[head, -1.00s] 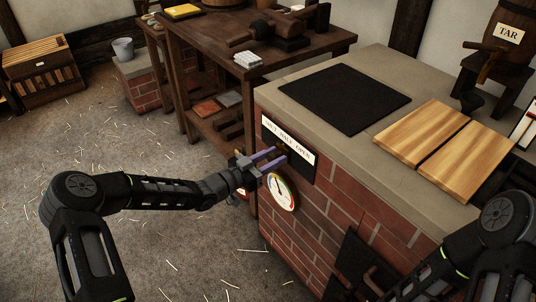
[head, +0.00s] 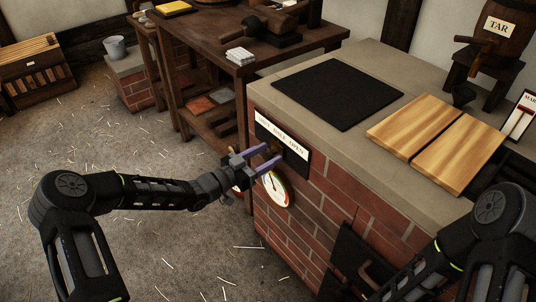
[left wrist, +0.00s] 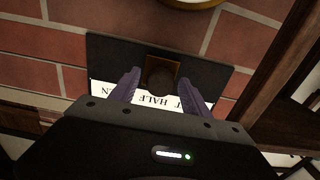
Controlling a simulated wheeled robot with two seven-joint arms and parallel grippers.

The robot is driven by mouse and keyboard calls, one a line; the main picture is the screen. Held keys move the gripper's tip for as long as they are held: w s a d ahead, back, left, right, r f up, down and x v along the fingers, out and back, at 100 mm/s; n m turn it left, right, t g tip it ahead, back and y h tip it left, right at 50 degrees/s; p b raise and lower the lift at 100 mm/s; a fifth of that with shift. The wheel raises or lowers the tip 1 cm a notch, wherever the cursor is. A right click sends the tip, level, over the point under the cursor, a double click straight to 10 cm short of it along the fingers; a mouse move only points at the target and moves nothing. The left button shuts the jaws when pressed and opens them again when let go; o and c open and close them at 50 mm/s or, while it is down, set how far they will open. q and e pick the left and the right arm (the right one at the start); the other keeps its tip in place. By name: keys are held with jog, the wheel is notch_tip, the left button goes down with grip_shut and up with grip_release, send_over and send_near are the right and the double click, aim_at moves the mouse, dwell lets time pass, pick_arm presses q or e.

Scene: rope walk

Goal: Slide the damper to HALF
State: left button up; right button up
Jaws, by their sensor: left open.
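The damper is a dark plate (head: 295,160) on the brick front of the stove, with a white label strip (head: 281,134) reading SHUT, HALF, OPEN. In the left wrist view the knob lies between the fingers (left wrist: 158,88), with a gap on either side. There the label is upside down and the knob stands by the word HALF. Part of the label is hidden by the gripper. My right gripper is out of view.
A round gauge (head: 276,190) hangs just below the damper. The stove top carries a black plate (head: 337,95) and wooden boards (head: 413,127). A dark stove door (head: 358,262) is lower right, near my right arm. A wooden workbench (head: 240,68) stands behind.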

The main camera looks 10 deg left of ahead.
pick_arm(q)
jog(key=v, duration=0.7)
dwell(0.3)
